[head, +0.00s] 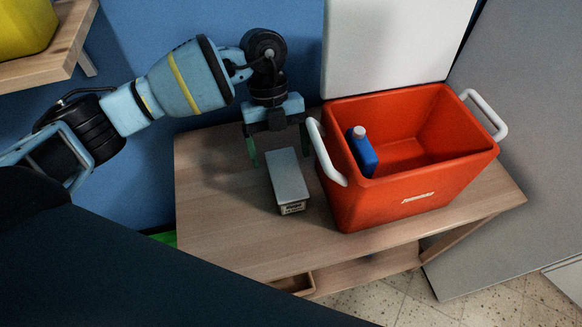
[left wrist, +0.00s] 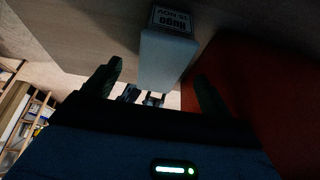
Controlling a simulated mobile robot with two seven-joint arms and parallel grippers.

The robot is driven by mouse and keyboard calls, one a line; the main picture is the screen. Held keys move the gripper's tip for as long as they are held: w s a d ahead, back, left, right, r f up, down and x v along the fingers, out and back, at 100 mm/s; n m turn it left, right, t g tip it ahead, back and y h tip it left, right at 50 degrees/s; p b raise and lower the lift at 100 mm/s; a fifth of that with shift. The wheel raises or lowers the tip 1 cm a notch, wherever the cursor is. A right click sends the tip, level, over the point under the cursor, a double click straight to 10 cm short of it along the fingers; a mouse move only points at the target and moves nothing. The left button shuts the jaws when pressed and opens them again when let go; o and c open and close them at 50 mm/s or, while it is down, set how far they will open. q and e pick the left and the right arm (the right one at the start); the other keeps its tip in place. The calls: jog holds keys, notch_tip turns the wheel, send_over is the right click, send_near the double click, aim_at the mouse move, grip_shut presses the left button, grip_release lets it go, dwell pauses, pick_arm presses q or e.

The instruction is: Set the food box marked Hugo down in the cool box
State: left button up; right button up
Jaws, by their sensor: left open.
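The food box marked Hugo (head: 288,178) is a pale, long box on the wooden table, left of the cool box. Its label reads Hugo in the left wrist view (left wrist: 171,20). The cool box (head: 405,195) is an open red tub with white handles, standing on the table's right part. A blue bottle with a pale cap (head: 362,152) is inside it. My left gripper (head: 278,148) is open at the far end of the food box. In the left wrist view its fingers (left wrist: 158,88) are apart, with the box between and beyond them. My right gripper is not in view.
The table (head: 215,205) is clear left of the food box. A white lid-like panel (head: 385,50) stands upright behind the cool box. A wooden shelf with a yellow object (head: 25,30) is at upper left. A grey panel (head: 520,130) stands at right.

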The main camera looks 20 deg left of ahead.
aim_at(284, 170)
pick_arm(q)
jog(key=shift+w+a+r+y, duration=0.1)
jog(key=shift+w+a+y, duration=0.15)
jog(key=shift+w+y, duration=0.05)
jog(key=shift+s, duration=0.2)
jog(key=shift+s+d+f, duration=0.1)
jog(key=shift+s+f, duration=0.05)
jog(key=shift+f, duration=0.35)
jog(key=shift+d+x, duration=0.2)
jog(key=shift+x, duration=1.45)
jog(key=shift+d+x, duration=0.2)
jog(key=shift+x, duration=1.5)
jog(key=shift+r, duration=0.15)
jog(key=c, duration=1.3)
jog(key=shift+r, duration=0.1)
